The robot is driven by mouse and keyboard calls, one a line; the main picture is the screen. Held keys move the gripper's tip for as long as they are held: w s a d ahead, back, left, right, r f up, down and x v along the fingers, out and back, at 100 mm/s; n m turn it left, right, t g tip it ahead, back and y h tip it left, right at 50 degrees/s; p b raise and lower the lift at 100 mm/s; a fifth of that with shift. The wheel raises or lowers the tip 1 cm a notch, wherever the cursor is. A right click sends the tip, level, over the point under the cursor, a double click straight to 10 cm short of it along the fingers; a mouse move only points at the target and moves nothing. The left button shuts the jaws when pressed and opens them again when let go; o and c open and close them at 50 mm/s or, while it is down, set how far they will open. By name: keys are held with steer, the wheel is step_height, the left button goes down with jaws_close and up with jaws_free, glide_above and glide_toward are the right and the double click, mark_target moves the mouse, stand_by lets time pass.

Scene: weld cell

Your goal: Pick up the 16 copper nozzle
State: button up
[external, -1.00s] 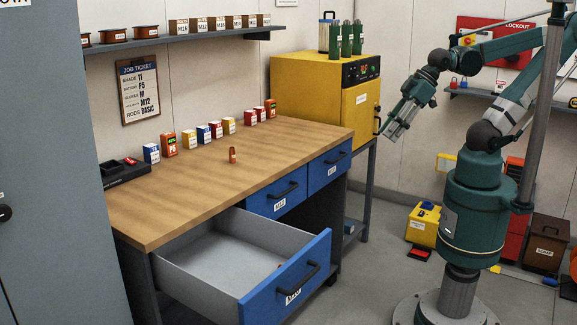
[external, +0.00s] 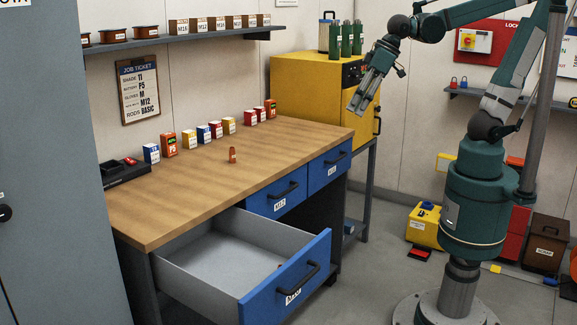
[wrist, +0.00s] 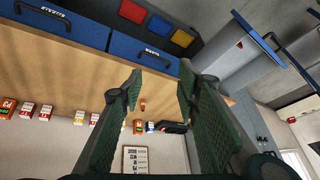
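A small copper nozzle (external: 232,155) stands upright on the wooden bench top, apart from the row of small boxes behind it. No number can be read on it. It also shows in the wrist view (wrist: 143,106), small and between my fingers in the picture but well beyond them. My gripper (external: 359,107) hangs in the air in front of the yellow oven, right of the nozzle and above bench height. In the wrist view my gripper (wrist: 160,76) has its two fingers wide apart with nothing between them.
Small boxes (external: 203,134) and a black tray (external: 122,173) line the bench's back. The lower drawer (external: 215,262) is pulled open, with a small copper-coloured bit near its front. The yellow oven (external: 300,92) carries green cylinders. The bench around the nozzle is clear.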

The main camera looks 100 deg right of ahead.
steer(key=w+d+r+m+g+p, duration=0.1)
steer(key=w+d+r+p, duration=0.1)
steer(key=w, duration=0.4)
steer(key=w+d+r+m+g+p, duration=0.1)
steer(key=w+r+m+p, duration=0.1)
steer(key=w, duration=0.5)
steer(key=m+g+p, duration=0.3)
steer(key=m+p, duration=0.4)
steer(key=p, duration=0.3)
glide_above(232, 155)
steer(key=f, duration=1.5)
steer(key=shift+s+d+f, duration=0.2)
steer(key=shift+s+d, duration=0.15)
steer(key=shift+s, duration=0.05)
steer(key=shift+w+d+f+m+g, duration=0.2)
steer(key=shift+w+f+m+g, duration=0.1)
steer(key=shift+f, duration=0.2)
steer(key=shift+f, duration=1.3)
